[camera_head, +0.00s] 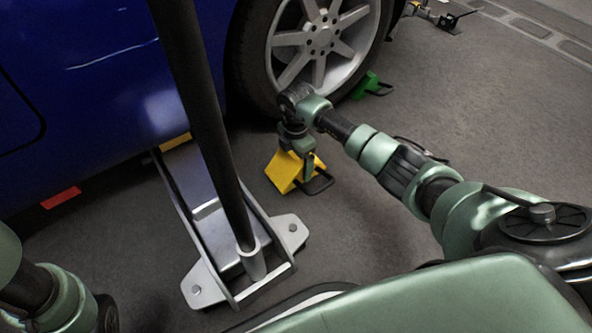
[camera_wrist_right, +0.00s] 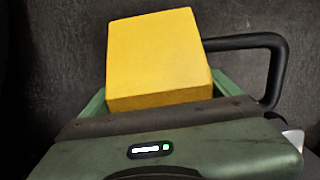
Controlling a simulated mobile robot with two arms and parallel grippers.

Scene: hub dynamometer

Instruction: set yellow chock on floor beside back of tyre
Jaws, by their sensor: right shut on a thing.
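The yellow chock (camera_head: 284,171) is a wedge with a black loop handle (camera_head: 319,184). My right gripper (camera_head: 301,150) is shut on the chock from above. In the right wrist view the chock (camera_wrist_right: 158,58) sits between the green fingers, with its handle to the right. I cannot tell whether the chock touches the floor. My left arm shows at the lower left, but its gripper is not in view.
A green chock (camera_head: 368,86) stands at the other side of the tyre. A grey floor jack (camera_head: 211,221) with a tall black handle (camera_head: 205,110) is left of the yellow chock. A red block (camera_head: 61,197) lies beside the blue car (camera_head: 110,80). Grey floor right of the chock is clear.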

